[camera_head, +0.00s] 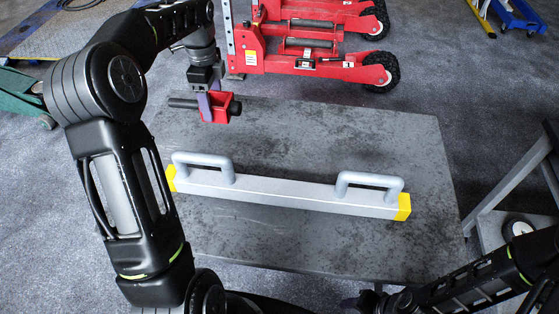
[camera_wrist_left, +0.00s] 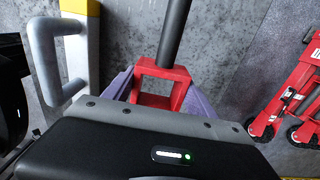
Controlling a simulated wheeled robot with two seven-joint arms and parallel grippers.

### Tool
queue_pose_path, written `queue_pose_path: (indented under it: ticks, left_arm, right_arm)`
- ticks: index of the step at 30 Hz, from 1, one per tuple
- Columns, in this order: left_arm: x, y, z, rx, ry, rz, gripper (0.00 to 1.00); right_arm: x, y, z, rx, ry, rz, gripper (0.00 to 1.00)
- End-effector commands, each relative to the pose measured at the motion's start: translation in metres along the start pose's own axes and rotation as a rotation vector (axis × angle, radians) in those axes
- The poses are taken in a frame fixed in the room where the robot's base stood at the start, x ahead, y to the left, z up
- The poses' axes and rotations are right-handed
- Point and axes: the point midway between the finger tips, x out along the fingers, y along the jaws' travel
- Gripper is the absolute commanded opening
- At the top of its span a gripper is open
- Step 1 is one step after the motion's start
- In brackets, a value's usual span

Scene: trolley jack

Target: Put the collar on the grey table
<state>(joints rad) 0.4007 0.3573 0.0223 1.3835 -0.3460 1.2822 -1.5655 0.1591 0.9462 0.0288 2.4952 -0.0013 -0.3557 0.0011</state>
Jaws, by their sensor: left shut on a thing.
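The red collar (camera_head: 220,107) is a square, open block with a dark rod (camera_head: 183,103) sticking out on one side and a dark knob on the other. My left gripper (camera_head: 206,106) is shut on it, its purple fingers on either side. The wrist view also shows the collar (camera_wrist_left: 162,88) between the fingers, with the rod pointing away. The collar appears over the far left part of the grey table (camera_head: 310,130); any gap beneath it is hard to judge. My right gripper (camera_head: 367,301) is dark and small at the table's near edge, its fingers unclear.
A silver bar (camera_head: 285,192) with two handles and yellow ends lies across the table's middle. The red trolley jack (camera_head: 315,62) stands on the floor beyond the table. The table top's far right part is bare. A grey frame (camera_head: 515,180) stands at the right.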

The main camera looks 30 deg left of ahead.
Motion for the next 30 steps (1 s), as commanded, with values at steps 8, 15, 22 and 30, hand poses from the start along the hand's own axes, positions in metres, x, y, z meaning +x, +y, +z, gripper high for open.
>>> queue_pose_path:
  ticks: [8, 15, 22, 30]
  left_arm:
    - [0.035, 0.001, 0.001, -0.001, 0.0, 0.003, 0.0]
    - [0.049, 0.0, 0.0, -0.001, 0.0, -0.001, 0.0]
    - [0.05, 0.0, 0.0, -0.001, 0.0, 0.0, 0.0]
    - [0.086, 0.001, 0.001, 0.0, -0.001, 0.003, 0.0]
  right_arm:
    - [-0.003, -0.001, 0.0, -0.001, 0.0, 0.0, 0.47]
    - [-0.003, -0.002, 0.0, -0.001, -0.001, 0.0, 0.47]
    - [-0.003, -0.002, 0.0, -0.001, -0.001, 0.0, 0.47]
    - [-0.008, -0.003, 0.0, -0.001, -0.001, 0.0, 0.47]
